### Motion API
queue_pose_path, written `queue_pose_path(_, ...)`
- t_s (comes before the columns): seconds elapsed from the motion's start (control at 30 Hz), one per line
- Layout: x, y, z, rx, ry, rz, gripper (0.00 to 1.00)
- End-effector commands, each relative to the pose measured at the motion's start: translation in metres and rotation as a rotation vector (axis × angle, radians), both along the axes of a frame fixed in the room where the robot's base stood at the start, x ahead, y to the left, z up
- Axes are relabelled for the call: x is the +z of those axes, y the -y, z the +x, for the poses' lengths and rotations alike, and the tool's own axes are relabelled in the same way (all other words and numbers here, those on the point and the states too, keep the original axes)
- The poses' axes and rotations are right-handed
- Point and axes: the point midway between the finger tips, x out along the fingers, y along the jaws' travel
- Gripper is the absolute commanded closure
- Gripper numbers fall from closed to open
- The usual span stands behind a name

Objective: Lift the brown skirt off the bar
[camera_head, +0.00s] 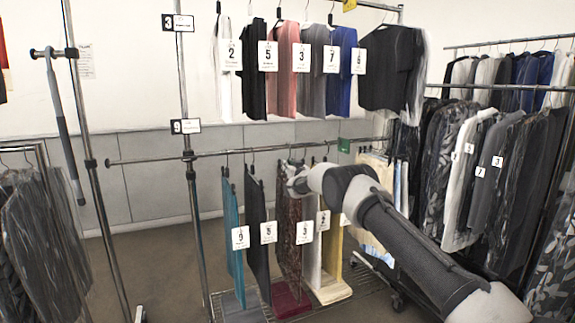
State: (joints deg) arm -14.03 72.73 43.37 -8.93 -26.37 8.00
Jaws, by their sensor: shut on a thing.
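The brown skirt (288,222), dark and patterned, hangs from the lower bar (240,152) in the middle of the view, among a row of tagged clothes. My gripper (289,172) is at the top of this skirt, just under the bar, with my arm coming in from the lower right. It is shut on the skirt's top or its hanger; the fingers are small and which of the two they hold is not clear. The skirt's hook is hard to make out near the bar, so I cannot tell whether it is clear of it.
A teal garment (232,235) and a black one (256,240) hang close on the left. Pale and yellow garments (332,245) hang close on the right, partly behind my arm. Tagged tops (283,70) hang above. Full racks (485,180) stand at right; dark clothes (45,245) hang at left.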

Motion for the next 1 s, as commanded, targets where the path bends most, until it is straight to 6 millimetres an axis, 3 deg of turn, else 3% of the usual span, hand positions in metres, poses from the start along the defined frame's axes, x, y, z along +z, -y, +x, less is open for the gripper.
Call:
queue_pose_path(0.27, 0.002, 0.003, -0.01, 0.001, 0.001, 0.001, 1.0)
queue_pose_path(1.0, 0.002, 0.033, -0.101, 0.0, 0.002, 0.001, 1.0)
